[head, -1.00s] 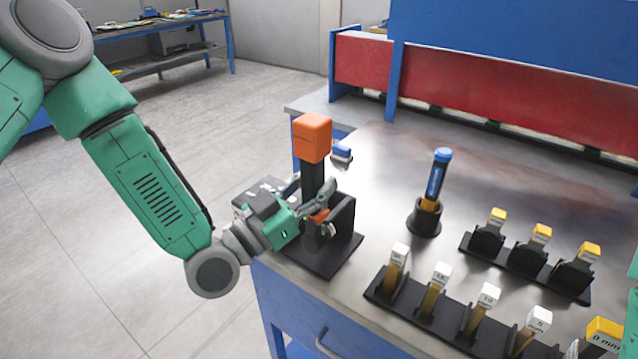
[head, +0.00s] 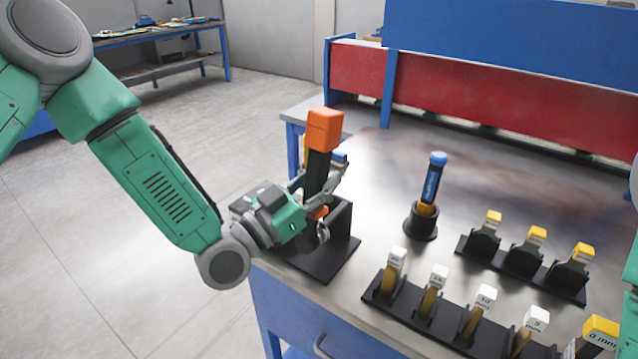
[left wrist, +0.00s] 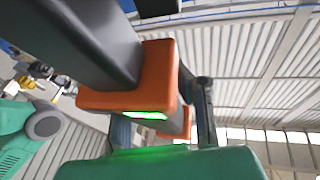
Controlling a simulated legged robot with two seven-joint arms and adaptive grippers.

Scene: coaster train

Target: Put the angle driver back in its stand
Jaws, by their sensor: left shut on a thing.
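The angle driver (head: 320,165) has an orange block on top and a black shaft, and leans slightly to the right in the head view. Its black stand (head: 325,262), a flat base with an upright holder, is at the table's left corner. My left gripper (head: 322,200) is shut on the driver, just above the stand. The fingers and holder hide the driver's lower end, so I cannot tell whether it is seated. In the left wrist view the driver's orange and black body (left wrist: 135,98) fills the space before the gripper. My right gripper is out of view.
A blue-and-yellow tool (head: 432,190) stands upright in a round black holder to the right. Racks of white-topped (head: 430,312) and yellow-topped (head: 525,265) gauges stand farther right. Bare metal tabletop (head: 380,180) lies between driver and blue tool. A red back panel (head: 460,100) bounds the table.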

